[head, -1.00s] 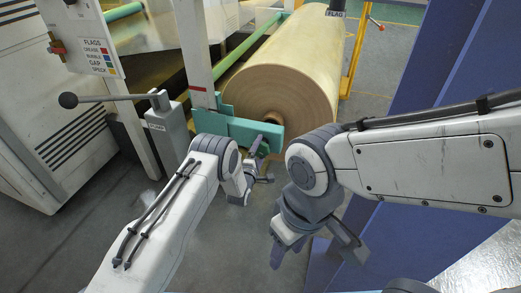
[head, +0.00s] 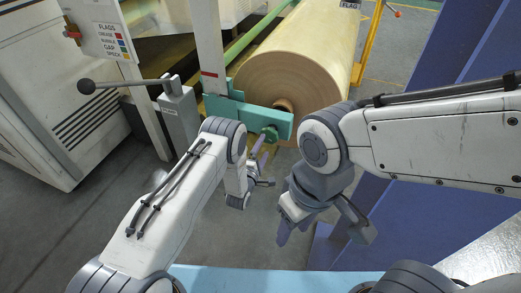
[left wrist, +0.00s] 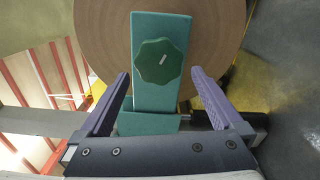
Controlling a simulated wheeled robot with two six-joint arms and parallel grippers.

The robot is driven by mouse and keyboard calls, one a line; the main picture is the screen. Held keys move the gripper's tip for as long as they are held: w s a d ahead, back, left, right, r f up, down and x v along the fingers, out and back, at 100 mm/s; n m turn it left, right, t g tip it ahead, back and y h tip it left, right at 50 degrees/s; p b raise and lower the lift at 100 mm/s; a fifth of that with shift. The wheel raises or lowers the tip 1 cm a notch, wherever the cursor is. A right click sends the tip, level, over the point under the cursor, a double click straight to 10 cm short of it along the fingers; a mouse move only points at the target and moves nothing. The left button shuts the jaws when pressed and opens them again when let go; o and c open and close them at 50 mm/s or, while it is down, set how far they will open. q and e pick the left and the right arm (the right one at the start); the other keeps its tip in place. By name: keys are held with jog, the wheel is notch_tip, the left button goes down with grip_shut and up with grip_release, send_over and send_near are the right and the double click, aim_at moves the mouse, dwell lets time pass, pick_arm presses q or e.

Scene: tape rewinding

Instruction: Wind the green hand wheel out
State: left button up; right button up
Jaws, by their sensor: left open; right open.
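The green hand wheel (left wrist: 158,60) is a scalloped knob with a white mark, on the face of a teal bracket arm (left wrist: 160,105) in the left wrist view. In the head view the wheel (head: 270,133) is small and partly hidden, at the right end of the teal arm (head: 240,115). My left gripper (head: 264,167) is open and empty, just in front of and below the wheel. In the left wrist view its two purple fingers stand apart, one to each side below the wheel, with no contact visible. My right gripper (head: 322,235) is open and empty, lower and to the right.
A large brown roll (head: 290,85) lies behind the teal arm. A grey post with a ball-ended lever (head: 87,87) and a flag sign (head: 112,40) stand at left. A blue column (head: 430,65) is at right, beside my right arm. Grey floor lies below.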

pick_arm(q)
jog(key=shift+p+v, duration=0.35)
jog(key=shift+v, duration=1.3)
